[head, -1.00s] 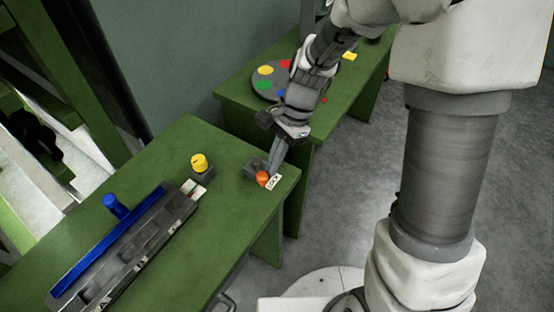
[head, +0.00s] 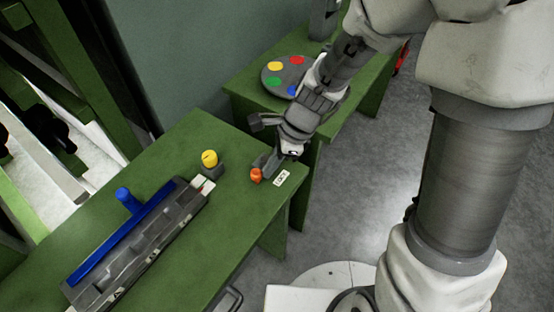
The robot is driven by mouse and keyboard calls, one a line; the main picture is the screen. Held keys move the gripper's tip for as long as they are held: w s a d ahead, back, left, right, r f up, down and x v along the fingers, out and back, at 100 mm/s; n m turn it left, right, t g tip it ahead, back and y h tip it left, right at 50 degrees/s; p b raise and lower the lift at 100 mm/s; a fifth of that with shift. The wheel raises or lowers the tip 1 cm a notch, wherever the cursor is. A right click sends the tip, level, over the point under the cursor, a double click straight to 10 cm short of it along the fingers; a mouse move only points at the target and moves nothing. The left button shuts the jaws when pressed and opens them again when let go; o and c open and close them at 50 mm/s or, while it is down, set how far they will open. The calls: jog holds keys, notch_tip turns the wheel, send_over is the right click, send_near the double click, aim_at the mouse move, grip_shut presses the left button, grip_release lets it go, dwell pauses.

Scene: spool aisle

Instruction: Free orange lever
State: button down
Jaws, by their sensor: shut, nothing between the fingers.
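The orange lever (head: 256,174) shows its end at the front left of a small dark grey block near the front right corner of the near green bench. My gripper (head: 270,168) is shut and empty, pointing down just right of the orange lever. Its fingers overlap the dark block in this view, so I cannot tell whether they touch the lever. The gripper and wrist hide part of the block.
A yellow knob (head: 209,159) on a grey base stands left of the lever. A long grey rack with a blue bar (head: 118,235) lies further left. A second green bench holds a round plate with coloured dots (head: 287,75). Bare bench surrounds the lever's left side.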

jog(key=shift+s+a+p, duration=0.15)
jog(key=shift+a+p, duration=0.3)
jog(key=shift+a, duration=0.45)
